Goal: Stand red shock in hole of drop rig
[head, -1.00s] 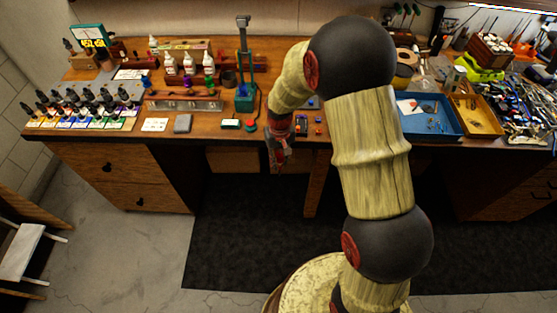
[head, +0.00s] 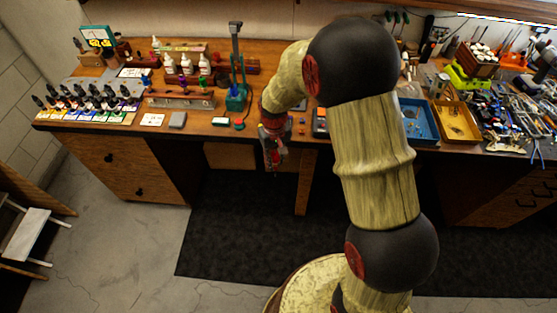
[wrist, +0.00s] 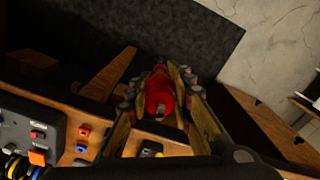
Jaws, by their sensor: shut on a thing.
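The red shock (wrist: 159,92) is between the two fingers of my gripper (wrist: 160,105), seen nearly end-on in the wrist view. My gripper is shut on it. In the head view my gripper (head: 273,160) hangs at the front edge of the bench, and the shock is too small there to make out clearly. The teal stand with a tall post (head: 236,60), which looks like the drop rig, stands on the bench left of and behind my gripper. Its hole cannot be made out.
A grey rail (head: 180,101) with purple and blue parts by it lies left of the rig. A blue tray (head: 418,122) and a yellow tray (head: 456,122) are at right.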

